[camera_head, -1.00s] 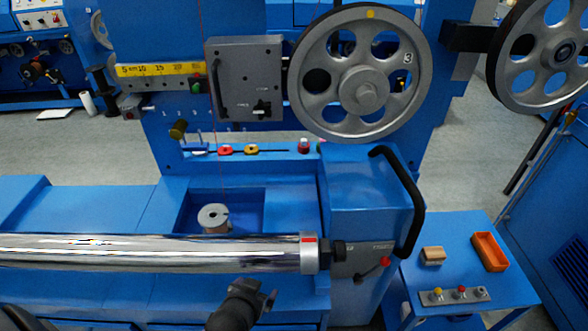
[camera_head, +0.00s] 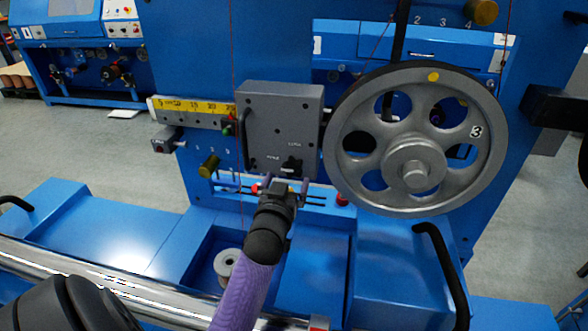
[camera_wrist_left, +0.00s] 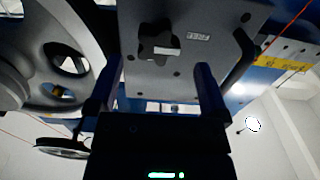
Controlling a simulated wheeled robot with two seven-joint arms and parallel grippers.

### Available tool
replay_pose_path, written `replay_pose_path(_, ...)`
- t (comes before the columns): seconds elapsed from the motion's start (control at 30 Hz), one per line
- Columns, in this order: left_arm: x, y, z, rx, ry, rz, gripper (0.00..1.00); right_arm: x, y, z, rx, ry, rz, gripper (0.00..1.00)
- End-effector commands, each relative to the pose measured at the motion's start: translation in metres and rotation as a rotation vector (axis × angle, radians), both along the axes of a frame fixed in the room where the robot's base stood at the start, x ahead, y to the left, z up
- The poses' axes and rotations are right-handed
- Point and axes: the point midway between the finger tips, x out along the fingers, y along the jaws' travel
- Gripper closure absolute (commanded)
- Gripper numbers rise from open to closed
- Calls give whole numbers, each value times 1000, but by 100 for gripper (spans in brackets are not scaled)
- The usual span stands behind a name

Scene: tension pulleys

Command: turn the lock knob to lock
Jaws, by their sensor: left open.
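The lock knob (camera_head: 291,165) is a small black lobed knob on the lower right of the grey carriage box (camera_head: 262,108). Small white labels sit above it and to its left. In the left wrist view the knob (camera_wrist_left: 158,44) shows larger, with a pale strip across its face. My left gripper (camera_head: 279,183) is just below the knob in the head view, pointing up toward the box. In the left wrist view its two fingers (camera_wrist_left: 161,85) are apart with nothing between them, and the knob lies beyond their tips, apart from them. My right gripper is not in view.
A large grey pulley wheel (camera_head: 415,140) marked 3 stands close on the right of the box. A yellow scale (camera_head: 190,108) lies to its left. A rail with small coloured parts (camera_head: 318,195) runs below. A black bar handle (camera_head: 443,265) rises at lower right.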

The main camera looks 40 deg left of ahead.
Motion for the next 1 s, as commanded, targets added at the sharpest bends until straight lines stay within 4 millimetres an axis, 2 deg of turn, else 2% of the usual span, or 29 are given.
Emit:
replay_pose_path(0.1,21,11,-2,2,0,-1,0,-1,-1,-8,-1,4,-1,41)
replay_pose_path(0.23,36,19,-2,0,1,-1,0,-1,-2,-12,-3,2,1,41)
replay_pose_path(0.6,43,23,0,-1,2,-1,2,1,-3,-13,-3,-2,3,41)
replay_pose_path(1.0,43,23,-1,-1,3,-1,87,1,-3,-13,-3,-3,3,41)
